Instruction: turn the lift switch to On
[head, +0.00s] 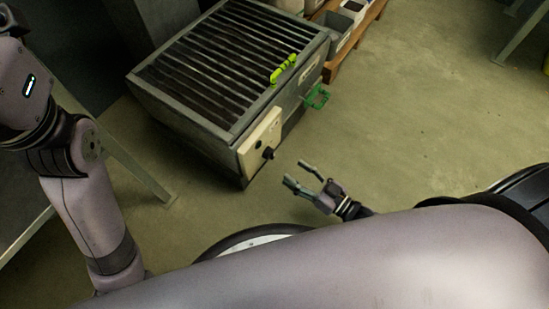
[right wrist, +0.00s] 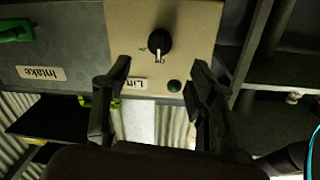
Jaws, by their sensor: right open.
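The lift switch is a black rotary knob (head: 268,153) on a beige panel (head: 260,138) at the near corner of a grey metal machine. In the right wrist view the knob (right wrist: 159,42) has a light pointer line toward the picture's bottom. A "Lift" label (right wrist: 134,83), upside down, and a small black button (right wrist: 174,86) are near it. My right gripper (head: 298,174) is open and empty, a little apart from the knob. In the wrist view its fingers (right wrist: 155,84) stand left and right of the knob. My left arm shows; its gripper does not.
An upside-down "Intake" label (right wrist: 40,73) is beside the panel. Bins on a pallet (head: 345,45) stand behind. The floor to the right (head: 430,120) is clear.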

